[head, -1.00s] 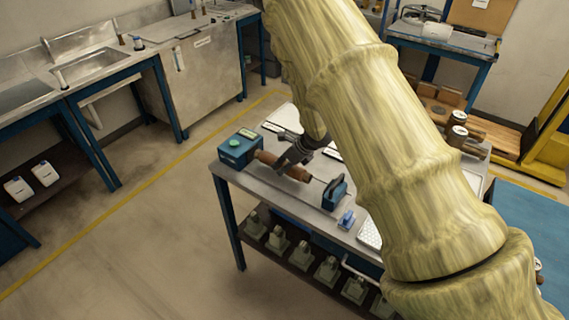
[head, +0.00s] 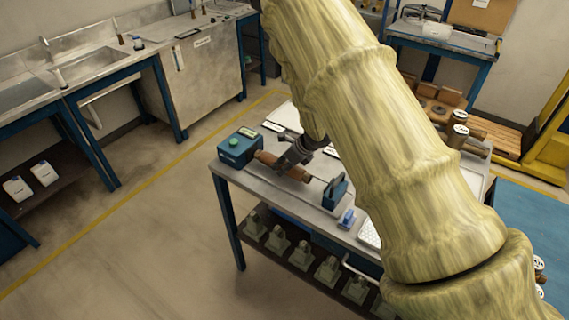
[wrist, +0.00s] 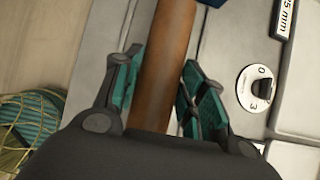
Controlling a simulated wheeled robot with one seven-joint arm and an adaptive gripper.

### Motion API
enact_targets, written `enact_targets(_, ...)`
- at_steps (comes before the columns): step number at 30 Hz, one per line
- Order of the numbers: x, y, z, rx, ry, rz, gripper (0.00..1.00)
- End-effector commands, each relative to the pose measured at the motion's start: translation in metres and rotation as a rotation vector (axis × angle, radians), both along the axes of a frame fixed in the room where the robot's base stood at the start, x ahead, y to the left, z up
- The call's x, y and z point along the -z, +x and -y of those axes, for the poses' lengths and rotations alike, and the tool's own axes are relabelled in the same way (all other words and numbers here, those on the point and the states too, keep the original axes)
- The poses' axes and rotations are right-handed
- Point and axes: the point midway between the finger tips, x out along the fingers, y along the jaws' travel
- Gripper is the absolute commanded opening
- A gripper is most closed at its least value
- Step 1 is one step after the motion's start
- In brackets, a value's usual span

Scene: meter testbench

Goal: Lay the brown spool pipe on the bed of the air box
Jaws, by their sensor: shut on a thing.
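The brown spool pipe (head: 268,158) lies in line between the blue air box (head: 237,149) with its green button and the smaller blue end block (head: 335,192) on the bench. My gripper (head: 288,167) comes down over the pipe's middle and hides part of it. In the wrist view the brown pipe (wrist: 166,50) runs lengthwise between the teal finger pads of my gripper (wrist: 160,68), which is shut on it. The bed under the pipe is mostly hidden. I cannot tell whether the pipe touches it.
A small blue item (head: 347,218) sits on the bench in front of the end block. Several grey-green fittings (head: 300,252) stand on the shelf below. A round white dial (wrist: 254,88) lies right of the pipe.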

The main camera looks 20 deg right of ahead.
Motion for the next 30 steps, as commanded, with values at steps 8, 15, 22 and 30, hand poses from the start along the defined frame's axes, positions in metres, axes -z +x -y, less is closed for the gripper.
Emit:
enact_targets(8,0.006,0.000,0.000,0.001,0.000,0.001,0.00)
enact_targets(15,0.011,0.000,0.000,0.000,0.000,0.002,0.00)
enact_targets(22,0.015,0.000,0.000,0.001,0.000,0.001,0.00)
enact_targets(30,0.015,0.000,0.000,0.001,0.000,0.001,0.00)
